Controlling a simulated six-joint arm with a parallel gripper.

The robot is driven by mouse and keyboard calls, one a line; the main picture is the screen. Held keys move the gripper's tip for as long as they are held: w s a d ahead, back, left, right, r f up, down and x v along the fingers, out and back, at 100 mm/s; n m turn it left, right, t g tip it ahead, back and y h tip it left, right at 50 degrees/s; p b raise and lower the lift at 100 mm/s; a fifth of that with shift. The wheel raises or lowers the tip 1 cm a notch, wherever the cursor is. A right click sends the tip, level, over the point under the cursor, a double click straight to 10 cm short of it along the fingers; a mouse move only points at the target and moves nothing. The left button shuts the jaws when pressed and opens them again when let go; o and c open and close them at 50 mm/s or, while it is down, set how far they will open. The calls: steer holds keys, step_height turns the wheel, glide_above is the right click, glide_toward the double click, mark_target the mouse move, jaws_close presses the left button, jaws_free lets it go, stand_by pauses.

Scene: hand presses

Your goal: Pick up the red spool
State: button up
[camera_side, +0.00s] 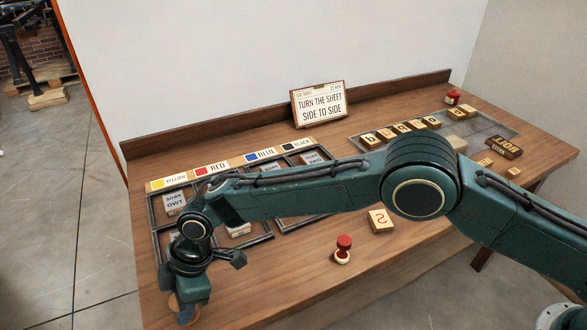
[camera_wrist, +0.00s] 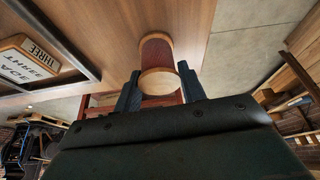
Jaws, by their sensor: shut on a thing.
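The red spool (camera_wrist: 157,56) has a dark red winding between pale wooden ends. In the wrist view it sits between the two dark fingers of my gripper (camera_wrist: 160,82), which is shut on it. In the side view my gripper (camera_side: 184,308) is low at the table's front left corner. A small wooden part of the spool (camera_side: 173,302) shows beside it there; the rest is hidden by my gripper. I cannot tell whether the spool still touches the table.
Framed trays with lettered blocks stand behind my gripper, under YELLOW, RED, BLUE and BLACK labels (camera_side: 215,169). A red-handled stamp (camera_side: 343,249) and a wooden block (camera_side: 380,221) stand to the right. A sign (camera_side: 319,103) is at the back. The table's left edge is close.

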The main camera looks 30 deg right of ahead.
step_height(320, 180, up, 20)
stand_by(0.8)
stand_by(0.7)
